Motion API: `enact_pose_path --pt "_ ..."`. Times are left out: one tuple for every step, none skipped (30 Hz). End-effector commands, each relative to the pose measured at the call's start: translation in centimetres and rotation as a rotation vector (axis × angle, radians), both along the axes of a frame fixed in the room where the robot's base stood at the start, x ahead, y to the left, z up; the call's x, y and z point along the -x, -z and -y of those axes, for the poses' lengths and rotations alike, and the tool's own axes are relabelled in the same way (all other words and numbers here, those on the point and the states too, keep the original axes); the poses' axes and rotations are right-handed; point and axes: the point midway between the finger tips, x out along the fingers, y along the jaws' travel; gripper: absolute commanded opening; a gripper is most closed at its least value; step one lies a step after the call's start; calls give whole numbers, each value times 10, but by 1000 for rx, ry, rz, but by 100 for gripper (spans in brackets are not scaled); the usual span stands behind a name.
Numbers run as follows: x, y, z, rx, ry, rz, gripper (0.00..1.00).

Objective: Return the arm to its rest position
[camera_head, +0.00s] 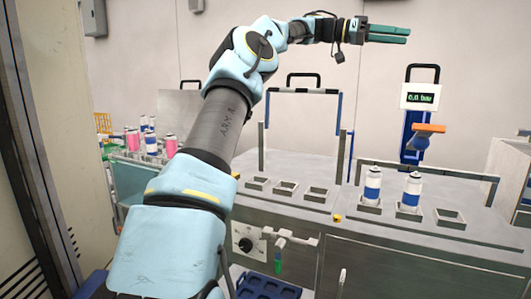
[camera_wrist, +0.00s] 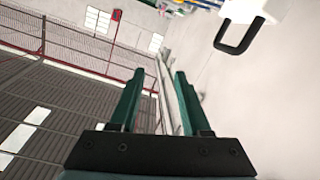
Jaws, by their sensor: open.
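My gripper (camera_head: 409,35) is raised high above the metal bench, its two green fingers pointing right in the head view. In the wrist view my gripper (camera_wrist: 158,85) shows its fingers apart with nothing between them. My arm reaches up from the lower left and bends to the right near the top. The gripper touches nothing that I can see.
The metal bench (camera_head: 400,232) holds two white-and-blue cans (camera_head: 372,186) (camera_head: 411,190) in square holders. A post with a pressure display (camera_head: 420,97) stands behind them. Pink and blue cans (camera_head: 167,146) stand at left. A blue tray (camera_head: 266,288) is low in front.

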Motion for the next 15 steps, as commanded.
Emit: enact_pose_path --pt "3 6 4 -31 -6 -8 47" --pt "4 11 7 -50 -13 -15 47" --pt "5 17 9 -79 -23 -24 47" --pt "6 23 11 -105 -31 -30 47" --pt "7 29 13 -129 -42 -38 47" --pt "8 38 16 -165 -55 -48 47" --pt "9 45 17 -195 -68 -56 47" --pt "10 53 19 -225 -82 -66 47" --pt "12 64 20 -266 -100 -77 47" --pt "12 73 20 -301 -117 -85 47" --pt "14 83 20 -335 -134 -95 47" --pt "15 97 18 -387 -162 -108 47" --pt "16 109 17 -428 -185 -120 47" --pt "17 122 13 -473 -212 -129 47" --pt "18 141 7 -537 -254 -146 47"
